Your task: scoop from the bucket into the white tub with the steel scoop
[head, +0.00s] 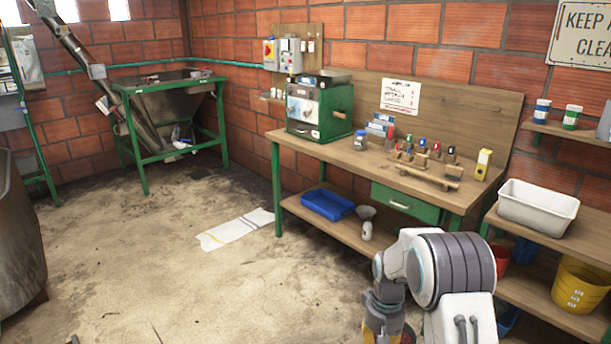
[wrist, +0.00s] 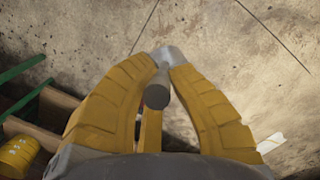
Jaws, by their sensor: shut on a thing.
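My gripper (wrist: 162,62) is shut on the steel scoop (wrist: 171,55) in the wrist view. The scoop's dark round handle end (wrist: 157,95) points toward the camera, and its far part is mostly hidden by the yellow fingers. Bare floor lies beyond it. In the head view the white tub (head: 538,212) stands on the right bench, apart from my gripper. A yellow bucket (head: 582,284) and a red bucket (head: 500,259) sit on the shelf below; their contents cannot be seen. The yellow bucket also shows at the lower left of the wrist view (wrist: 16,157).
A wooden workbench (head: 345,158) with a green machine (head: 320,108) and several small items stands along the wall. A cloth (head: 237,229) lies on the floor. The floor at left is mostly clear.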

